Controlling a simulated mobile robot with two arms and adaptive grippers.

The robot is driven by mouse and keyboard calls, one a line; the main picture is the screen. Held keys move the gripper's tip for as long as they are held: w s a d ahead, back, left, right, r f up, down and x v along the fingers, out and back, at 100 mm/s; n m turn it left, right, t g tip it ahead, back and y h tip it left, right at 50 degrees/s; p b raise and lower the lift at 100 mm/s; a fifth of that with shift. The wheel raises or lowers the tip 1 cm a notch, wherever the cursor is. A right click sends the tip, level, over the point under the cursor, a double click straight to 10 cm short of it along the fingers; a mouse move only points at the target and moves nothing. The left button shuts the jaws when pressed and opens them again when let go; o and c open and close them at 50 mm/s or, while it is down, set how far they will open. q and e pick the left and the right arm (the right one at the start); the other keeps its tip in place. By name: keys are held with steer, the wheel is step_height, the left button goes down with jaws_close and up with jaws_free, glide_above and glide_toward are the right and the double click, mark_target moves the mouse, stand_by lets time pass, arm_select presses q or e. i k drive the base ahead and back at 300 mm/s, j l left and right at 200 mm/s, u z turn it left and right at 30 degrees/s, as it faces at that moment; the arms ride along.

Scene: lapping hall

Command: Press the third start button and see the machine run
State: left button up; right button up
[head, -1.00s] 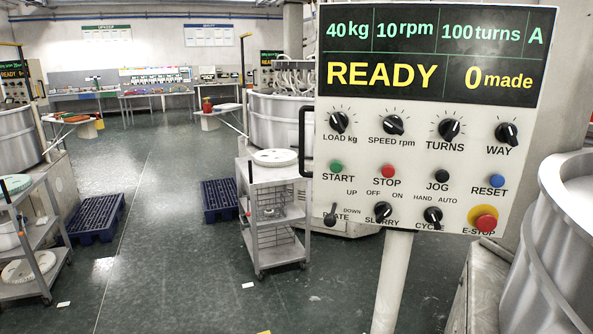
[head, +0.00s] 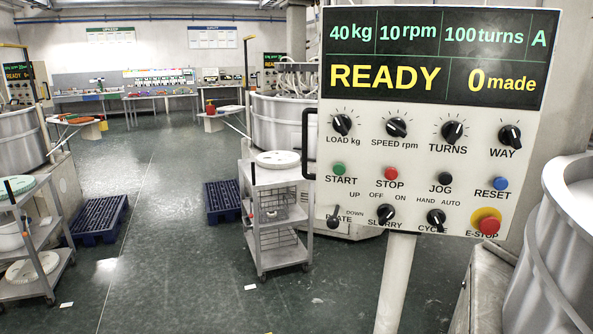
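A control panel (head: 350,210) on a post fills the right half of the head view. Its green START button (head: 338,168) sits at the left, under the LOAD kg knob, with a red STOP button (head: 390,173) beside it. The display (head: 432,58) reads 40 kg, 10 rpm, 100 turns, A, READY and 0 made. A large grey machine drum (head: 560,260) stands at the right edge, partly cut off. Other display panels (head: 20,71) show in the distance at left and centre. Neither of my grippers is in view.
A grey wheeled cart (head: 277,178) with a white disc on top stands left of the post. Another cart (head: 28,250) is at the left edge. Blue pallets (head: 100,220) lie on the floor. The green floor between them is mostly clear, running back to benches.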

mark_target(339, 169)
steer(key=i+j+z, duration=0.2)
steer(key=j, duration=0.15)
steer(key=i+j+z, duration=0.2)
steer(key=j, duration=0.2)
steer(key=j+z, duration=0.25)
steer(key=i+j+z, duration=0.2)
steer(key=j, duration=0.35)
